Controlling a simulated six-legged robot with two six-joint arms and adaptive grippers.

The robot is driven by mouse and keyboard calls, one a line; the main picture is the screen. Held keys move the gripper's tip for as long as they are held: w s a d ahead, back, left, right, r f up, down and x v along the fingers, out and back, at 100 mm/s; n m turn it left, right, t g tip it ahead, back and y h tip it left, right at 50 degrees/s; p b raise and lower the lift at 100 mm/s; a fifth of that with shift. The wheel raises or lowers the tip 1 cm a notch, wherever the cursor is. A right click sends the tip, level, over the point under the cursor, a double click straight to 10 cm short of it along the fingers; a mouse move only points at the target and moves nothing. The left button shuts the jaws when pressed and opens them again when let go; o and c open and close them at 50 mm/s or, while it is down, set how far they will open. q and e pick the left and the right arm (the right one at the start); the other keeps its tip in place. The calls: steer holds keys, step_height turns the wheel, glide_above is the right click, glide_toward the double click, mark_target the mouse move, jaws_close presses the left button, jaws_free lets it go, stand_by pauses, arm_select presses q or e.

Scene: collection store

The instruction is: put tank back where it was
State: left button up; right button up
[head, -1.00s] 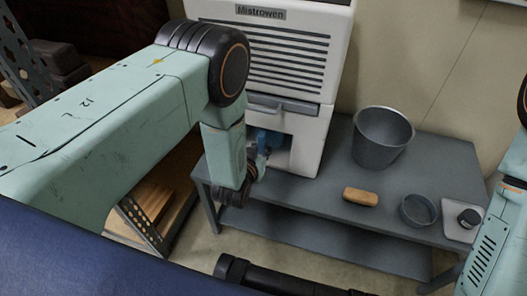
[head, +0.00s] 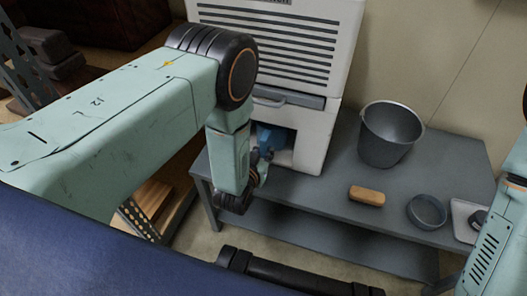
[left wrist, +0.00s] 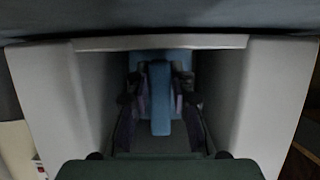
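The blue tank (head: 276,138) sits in the recess low in the front of the white machine (head: 318,135). In the left wrist view the tank (left wrist: 160,98) shows between the recess walls, with a blue bar facing me. My left gripper (head: 262,164) is at the recess mouth. In the left wrist view its dark fingers (left wrist: 161,103) stand either side of the blue bar, with narrow dark gaps between; it looks open. The tank's back is hidden inside the machine. My right gripper is not in view; only part of my right arm shows at the right edge.
The machine stands on a grey bench (head: 330,208) with a lower shelf. A metal rack stands at left.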

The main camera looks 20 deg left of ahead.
arm_select(q)
steer(key=shift+o, duration=2)
steer(key=shift+r, duration=0.25)
steer(key=p+v, duration=0.5)
steer(key=v, duration=0.7)
steer(key=shift+a+f, duration=0.1)
